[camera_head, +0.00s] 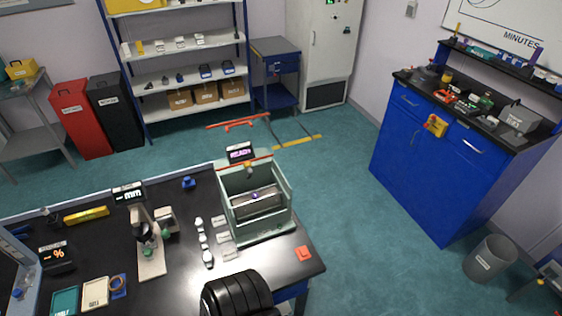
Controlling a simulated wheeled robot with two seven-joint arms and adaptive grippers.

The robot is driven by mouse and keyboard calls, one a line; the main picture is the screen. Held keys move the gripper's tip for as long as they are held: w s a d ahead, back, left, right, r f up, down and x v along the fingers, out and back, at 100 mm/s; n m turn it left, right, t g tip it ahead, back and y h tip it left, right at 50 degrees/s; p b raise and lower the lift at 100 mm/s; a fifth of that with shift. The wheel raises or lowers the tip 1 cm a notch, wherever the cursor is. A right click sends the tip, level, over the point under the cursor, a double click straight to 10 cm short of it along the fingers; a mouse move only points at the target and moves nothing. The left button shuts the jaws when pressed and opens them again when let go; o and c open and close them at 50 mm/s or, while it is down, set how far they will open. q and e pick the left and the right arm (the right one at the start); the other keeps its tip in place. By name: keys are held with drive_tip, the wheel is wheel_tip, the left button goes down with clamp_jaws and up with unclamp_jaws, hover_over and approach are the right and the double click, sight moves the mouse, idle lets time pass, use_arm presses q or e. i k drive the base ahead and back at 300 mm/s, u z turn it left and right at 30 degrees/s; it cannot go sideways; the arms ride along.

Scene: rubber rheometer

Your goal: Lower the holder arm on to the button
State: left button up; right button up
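Neither of my grippers is in view. On the black bench, a pale green open-topped machine (229,208) stands with a small lit display (240,152). A red bar (250,163) crosses near its top, and a grey block (258,205) with a small purple spot lies across its inside. To the left, a white stand instrument (150,262) carries a display reading "mm" (128,193), with green parts at its middle. I cannot tell for certain which part is the holder arm or which is the button.
Several small pale pieces (204,240) lie between the two instruments. A black ribbed shape (237,296) covers part of the front edge. A blue cabinet (415,165) stands right across open floor (345,190).

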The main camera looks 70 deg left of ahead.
sight(247, 165)
drive_tip(key=i, duration=2.35)
drive_tip(key=u, duration=2.45)
drive_tip(key=i, duration=1.75)
drive_tip(key=u, duration=3.05)
drive_tip(key=i, duration=0.75)
drive_tip(key=z, duration=0.5)
